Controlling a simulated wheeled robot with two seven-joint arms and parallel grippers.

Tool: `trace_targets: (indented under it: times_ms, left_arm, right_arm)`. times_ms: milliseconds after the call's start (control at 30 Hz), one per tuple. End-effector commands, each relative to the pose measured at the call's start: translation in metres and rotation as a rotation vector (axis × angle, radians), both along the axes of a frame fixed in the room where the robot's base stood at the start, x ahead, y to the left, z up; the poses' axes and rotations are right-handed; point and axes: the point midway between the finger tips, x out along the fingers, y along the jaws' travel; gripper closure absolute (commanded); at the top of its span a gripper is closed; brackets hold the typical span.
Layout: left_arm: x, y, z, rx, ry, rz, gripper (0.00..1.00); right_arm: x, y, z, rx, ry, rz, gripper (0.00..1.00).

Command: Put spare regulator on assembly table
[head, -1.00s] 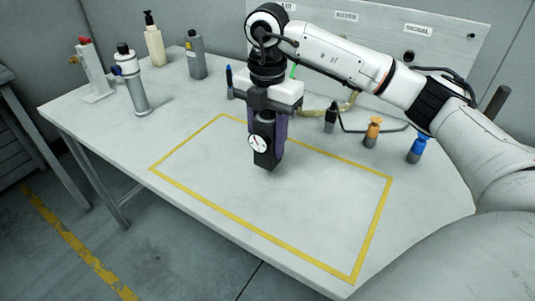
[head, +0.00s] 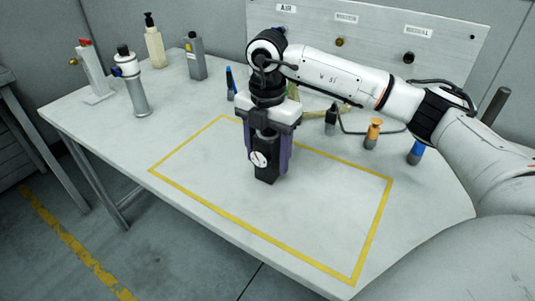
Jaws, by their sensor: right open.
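The spare regulator (head: 265,174), a dark block with a round white gauge on its front, stands upright on the assembly table (head: 310,215). It is inside the yellow outlined area, towards its back left part. My right gripper (head: 267,162) points straight down over it. Its purple-faced fingers are open on either side of the regulator, and the gripper body hides its top. My left gripper is not in view.
At the table's back left stand a red-topped device (head: 93,75), a grey cylinder unit (head: 133,82), a pump bottle (head: 154,42) and a grey bottle (head: 195,57). Orange (head: 372,134) and blue (head: 417,152) fittings stand right. The outlined area's front is clear.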

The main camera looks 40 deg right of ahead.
Motion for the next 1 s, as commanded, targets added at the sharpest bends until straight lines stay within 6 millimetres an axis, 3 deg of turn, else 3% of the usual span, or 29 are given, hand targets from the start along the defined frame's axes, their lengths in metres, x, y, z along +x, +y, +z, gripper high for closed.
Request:
trace_targets:
  times_ms: [267, 733, 1000]
  left_arm:
    - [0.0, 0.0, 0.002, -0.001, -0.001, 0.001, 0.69]
    - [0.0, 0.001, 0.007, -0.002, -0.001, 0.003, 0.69]
    - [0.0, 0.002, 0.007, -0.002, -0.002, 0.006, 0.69]
  right_arm:
    - [0.001, 0.0, 0.017, 0.0, -0.003, 0.0, 0.42]
    - [0.001, 0.0, 0.111, 0.0, -0.003, 0.001, 0.42]
    - [0.0, 0.0, 0.124, 0.001, 0.001, 0.0, 0.42]
